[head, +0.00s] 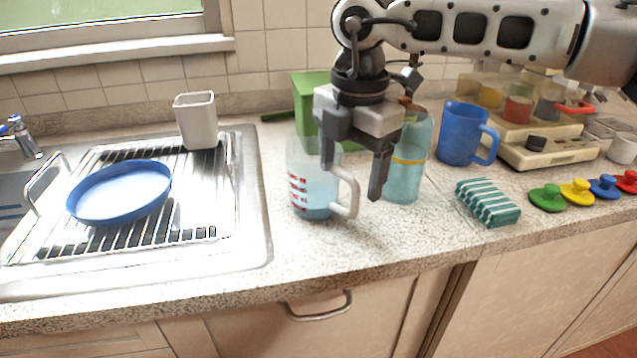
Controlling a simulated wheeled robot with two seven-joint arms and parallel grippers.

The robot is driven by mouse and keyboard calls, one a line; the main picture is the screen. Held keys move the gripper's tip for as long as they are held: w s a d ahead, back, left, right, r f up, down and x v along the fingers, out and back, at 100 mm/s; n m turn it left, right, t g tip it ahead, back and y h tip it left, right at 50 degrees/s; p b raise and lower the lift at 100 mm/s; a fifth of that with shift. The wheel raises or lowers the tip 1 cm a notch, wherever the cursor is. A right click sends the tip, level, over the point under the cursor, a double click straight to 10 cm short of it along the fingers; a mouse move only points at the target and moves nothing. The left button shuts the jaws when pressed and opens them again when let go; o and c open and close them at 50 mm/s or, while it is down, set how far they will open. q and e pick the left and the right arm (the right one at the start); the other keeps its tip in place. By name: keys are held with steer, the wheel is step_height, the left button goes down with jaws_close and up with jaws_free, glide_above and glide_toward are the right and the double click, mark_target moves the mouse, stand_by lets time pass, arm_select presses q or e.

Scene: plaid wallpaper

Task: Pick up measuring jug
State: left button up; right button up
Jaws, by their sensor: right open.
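The measuring jug (310,190) is clear with red markings and a whitish handle on its right. It stands upright on the counter, right of the sink. My right gripper (352,180) is open and points down over the jug's handle side. One finger is in front of or above the jug's rim and the other is right of the handle. I cannot tell whether either finger touches the jug. Nothing is held. My left gripper is not in view.
A clear blue-green bottle (405,178) stands close right of the gripper, and a green container (305,100) behind the jug. The sink rack holds a blue plate (120,192). Counter in front is clear.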

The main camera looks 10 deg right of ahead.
mark_target(345, 210)
steer(key=shift+w+a+f+p, duration=0.1)
steer(key=shift+w+f+p, duration=0.1)
steer(key=shift+f, duration=1.3)
steer(key=shift+w+f+p, duration=0.1)
steer(key=shift+f+p, duration=0.1)
steer(key=shift+f, duration=1.25)
steer(key=c, duration=1.2)
